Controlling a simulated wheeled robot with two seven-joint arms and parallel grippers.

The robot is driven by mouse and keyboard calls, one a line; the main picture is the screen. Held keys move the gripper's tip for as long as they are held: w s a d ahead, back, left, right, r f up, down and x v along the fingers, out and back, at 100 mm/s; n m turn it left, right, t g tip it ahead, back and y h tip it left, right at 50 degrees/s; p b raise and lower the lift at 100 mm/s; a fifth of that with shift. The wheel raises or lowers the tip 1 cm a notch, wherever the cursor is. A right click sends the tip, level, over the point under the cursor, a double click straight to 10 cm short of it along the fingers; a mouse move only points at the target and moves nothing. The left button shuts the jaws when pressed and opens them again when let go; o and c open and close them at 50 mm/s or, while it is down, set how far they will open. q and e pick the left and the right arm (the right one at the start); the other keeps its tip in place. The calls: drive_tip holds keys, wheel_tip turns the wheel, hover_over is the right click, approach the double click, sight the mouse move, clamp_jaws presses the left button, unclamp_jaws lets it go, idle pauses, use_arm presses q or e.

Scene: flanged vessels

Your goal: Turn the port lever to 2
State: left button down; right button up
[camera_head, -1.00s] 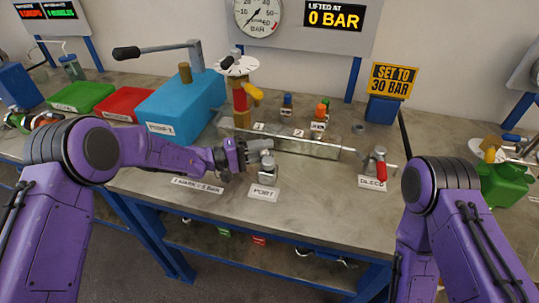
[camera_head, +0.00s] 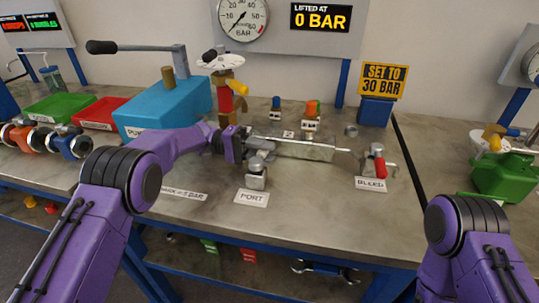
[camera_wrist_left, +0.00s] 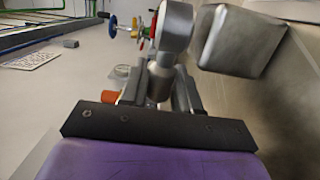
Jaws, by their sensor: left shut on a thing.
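The port lever's grey metal block (camera_head: 257,178) stands on the bench behind its white PORT label (camera_head: 251,198). My left gripper (camera_head: 246,149) is just behind and above the block, reaching in from the left. In the left wrist view its fingers (camera_wrist_left: 160,88) are shut on the grey metal lever (camera_wrist_left: 176,28), whose rounded end shows beyond them. In the head view the gripper hides part of the lever. A plate marked 2 (camera_head: 289,134) shows behind; the neighbouring number plates are mostly hidden. My right arm shows at the lower right, but its gripper is out of view.
A long metal block (camera_head: 305,150) lies behind the gripper. The red-handled bleed valve (camera_head: 378,165) stands to the right. The blue pump (camera_head: 165,103) and red-and-yellow valve stem (camera_head: 226,98) stand behind left. The bench front between PORT and BLEED is clear.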

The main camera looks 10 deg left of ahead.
idle(0.4)
use_arm(q)
drive_tip(key=c, duration=0.9)
unclamp_jaws()
drive_tip(key=shift+c, duration=0.2)
